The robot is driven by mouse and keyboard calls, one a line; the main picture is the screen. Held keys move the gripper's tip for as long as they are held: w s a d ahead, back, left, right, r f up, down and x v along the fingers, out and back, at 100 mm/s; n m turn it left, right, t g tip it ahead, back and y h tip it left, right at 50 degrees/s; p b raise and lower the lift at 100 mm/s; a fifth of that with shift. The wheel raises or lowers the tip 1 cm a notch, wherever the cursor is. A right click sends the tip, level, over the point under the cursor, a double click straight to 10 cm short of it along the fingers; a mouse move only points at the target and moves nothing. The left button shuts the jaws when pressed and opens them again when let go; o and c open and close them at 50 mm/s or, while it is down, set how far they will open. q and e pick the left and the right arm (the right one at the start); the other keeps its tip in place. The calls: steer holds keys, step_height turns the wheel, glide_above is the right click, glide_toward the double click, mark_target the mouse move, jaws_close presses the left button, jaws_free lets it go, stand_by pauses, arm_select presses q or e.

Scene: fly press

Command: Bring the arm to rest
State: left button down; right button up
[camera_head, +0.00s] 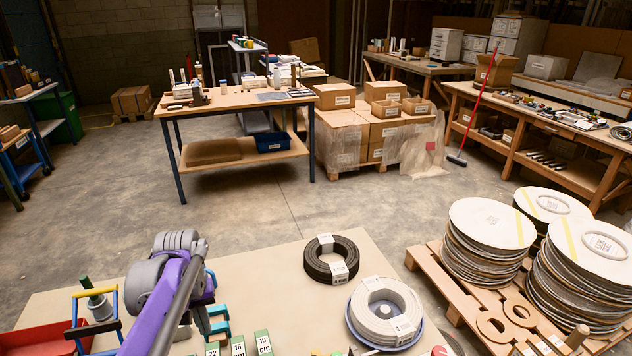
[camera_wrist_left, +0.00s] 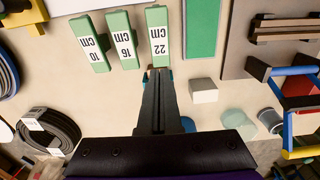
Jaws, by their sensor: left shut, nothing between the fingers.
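My left arm (camera_head: 172,290), purple and grey, comes in at the lower left of the head view over the pale table. Its fingers are hard to make out there. In the left wrist view my left gripper (camera_wrist_left: 158,82) is shut and empty, its black fingers side by side. The fingertips appear close to the near end of a green block marked 22 cm (camera_wrist_left: 157,20); I cannot tell whether they touch. Green blocks marked 16 cm (camera_wrist_left: 124,45) and 10 cm (camera_wrist_left: 93,50) lie beside it. My right gripper is in neither view.
On the table are a black cable coil (camera_head: 331,260), a white coil (camera_head: 384,308), a teal piece (camera_head: 215,322), a red tray (camera_head: 40,340) and a grey block (camera_wrist_left: 204,90). A pallet with stacked reels (camera_head: 490,235) stands to the right. Open floor lies beyond the table.

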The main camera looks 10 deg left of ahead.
arm_select(q)
steer(key=s+d+m+t+p, duration=0.4)
steer(key=s+d+m+t, duration=0.1)
steer(key=s+d, duration=0.9)
steer(key=shift+s+d+f+m+p, duration=0.3)
steer(key=shift+d+f+m+p, duration=0.1)
steer(key=shift+d, duration=0.15)
